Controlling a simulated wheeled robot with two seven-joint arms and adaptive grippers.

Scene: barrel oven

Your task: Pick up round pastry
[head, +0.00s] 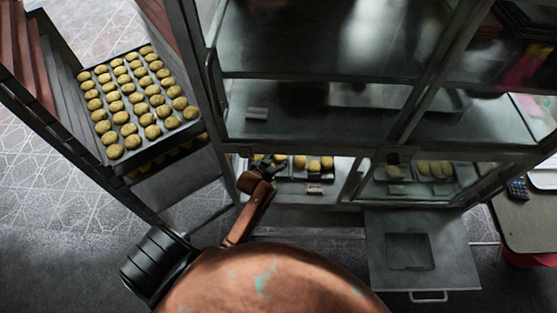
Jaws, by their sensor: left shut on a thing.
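Several round yellow-brown pastries (313,164) sit on trays in the lower left compartment of the display cabinet, in the head view. My left gripper (270,164) is at the left end of this compartment, close to the pastries. Its dark fingers are shut on a round pastry, which is small and mostly hidden by the fingers. My right gripper is not in view.
A tall rack at the left holds a tray (165,135) full of round pastries. The cabinet's right lower compartment holds more pastries (434,168). A grey panel with a handle (425,249) stands out below it. A counter (530,222) is at the far right.

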